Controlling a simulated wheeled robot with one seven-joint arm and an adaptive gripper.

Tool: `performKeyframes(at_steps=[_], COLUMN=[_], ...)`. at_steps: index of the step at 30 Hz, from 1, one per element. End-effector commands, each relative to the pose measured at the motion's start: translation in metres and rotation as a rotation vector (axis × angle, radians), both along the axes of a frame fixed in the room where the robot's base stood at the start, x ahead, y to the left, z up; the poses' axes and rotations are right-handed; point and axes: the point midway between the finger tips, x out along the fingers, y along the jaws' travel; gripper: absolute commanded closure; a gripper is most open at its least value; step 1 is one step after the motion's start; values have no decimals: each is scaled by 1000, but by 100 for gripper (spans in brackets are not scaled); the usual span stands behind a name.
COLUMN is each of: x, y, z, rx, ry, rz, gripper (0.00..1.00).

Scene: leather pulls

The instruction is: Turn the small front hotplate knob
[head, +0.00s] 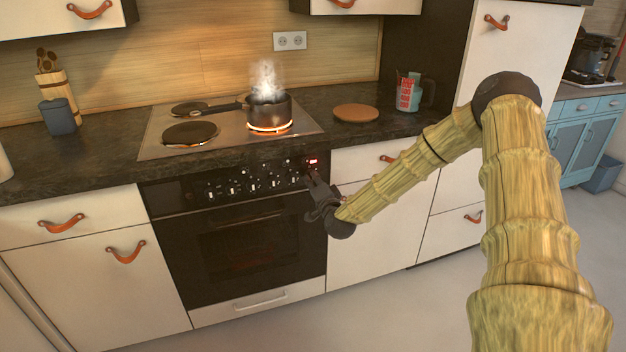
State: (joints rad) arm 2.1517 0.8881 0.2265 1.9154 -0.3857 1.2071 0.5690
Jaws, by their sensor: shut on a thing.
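The oven's black control panel (240,185) holds a row of several knobs with pale marks. My gripper (312,186) is at the right end of this panel, shut on a knob there. The gripper's dark fingers hide that knob, so its angle cannot be told. A steaming dark pot (269,108) stands on the front right hotplate (271,128), which glows orange around the pot's base. A larger dark hotplate (190,134) at the front left is bare.
A pan (190,107) sits at the back left of the hob, its handle pointing toward the pot. A round wooden board (356,113) and a jug (408,92) stand on the counter at right. Drawers with leather pulls flank the oven. The floor in front is clear.

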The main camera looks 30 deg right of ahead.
Motion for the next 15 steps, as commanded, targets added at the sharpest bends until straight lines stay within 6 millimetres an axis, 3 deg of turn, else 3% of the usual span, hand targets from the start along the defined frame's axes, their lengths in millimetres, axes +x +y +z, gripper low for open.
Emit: performKeyframes(at_steps=[15], x=[-1], y=[0], z=[-3], rx=[-477], ry=[121], rz=[4], gripper=[100])
